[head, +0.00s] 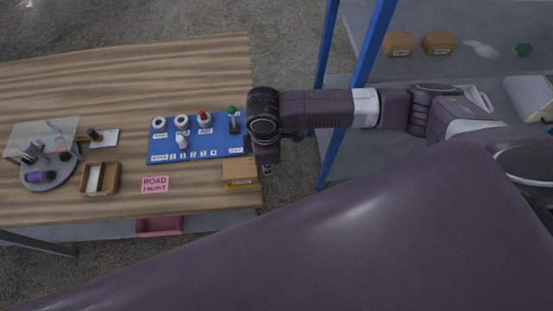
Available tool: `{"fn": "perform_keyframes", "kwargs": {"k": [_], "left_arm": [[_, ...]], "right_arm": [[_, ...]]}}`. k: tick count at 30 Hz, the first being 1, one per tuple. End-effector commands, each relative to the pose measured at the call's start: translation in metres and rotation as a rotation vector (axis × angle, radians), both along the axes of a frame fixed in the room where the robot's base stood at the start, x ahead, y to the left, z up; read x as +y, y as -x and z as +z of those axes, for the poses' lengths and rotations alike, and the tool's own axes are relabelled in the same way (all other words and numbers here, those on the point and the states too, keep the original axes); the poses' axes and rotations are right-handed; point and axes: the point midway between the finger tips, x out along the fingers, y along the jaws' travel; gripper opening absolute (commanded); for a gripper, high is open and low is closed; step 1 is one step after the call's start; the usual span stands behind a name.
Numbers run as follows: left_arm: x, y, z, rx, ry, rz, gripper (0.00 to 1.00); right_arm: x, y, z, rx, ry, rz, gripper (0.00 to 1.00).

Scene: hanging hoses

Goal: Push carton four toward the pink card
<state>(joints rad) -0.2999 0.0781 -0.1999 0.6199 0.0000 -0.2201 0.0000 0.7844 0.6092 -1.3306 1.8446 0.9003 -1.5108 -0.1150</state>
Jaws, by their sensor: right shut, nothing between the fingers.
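A small brown carton (239,171) sits near the table's front right corner, with a yellow edge showing at its base; its marking is too small to read, so I cannot tell whether it is carton four. The pink card (155,184), with "ROAD" on it, lies to the left of the carton near the front edge, with bare wood between them. My right gripper (267,170) is shut and empty, pointing down just right of the carton; I cannot tell whether they touch. My left gripper is not in view.
A blue panel (197,152) with knobs and a lever lies behind the carton and card. A wooden box (115,180) and a round grey tray (66,172) stand left. A blue rack post (328,155) stands right. Brown cartons (399,44) sit on the shelf.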

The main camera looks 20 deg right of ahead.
Motion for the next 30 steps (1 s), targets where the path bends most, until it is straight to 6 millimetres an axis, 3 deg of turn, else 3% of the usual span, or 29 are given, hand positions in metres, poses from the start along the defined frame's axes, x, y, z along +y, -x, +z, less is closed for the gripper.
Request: {"fn": "perform_keyframes", "kwargs": {"k": [4, 19, 30], "left_arm": [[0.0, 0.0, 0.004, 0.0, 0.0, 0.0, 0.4], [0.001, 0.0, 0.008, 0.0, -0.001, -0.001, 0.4], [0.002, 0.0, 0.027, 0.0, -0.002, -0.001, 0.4]], "right_arm": [[0.01, -0.003, 0.001, 0.0, 0.0, 0.002, 0.0], [0.019, -0.005, 0.001, 0.0, -0.001, 0.001, 0.0], [0.091, -0.025, 0.002, 0.001, -0.003, 0.001, 0.0]]}}
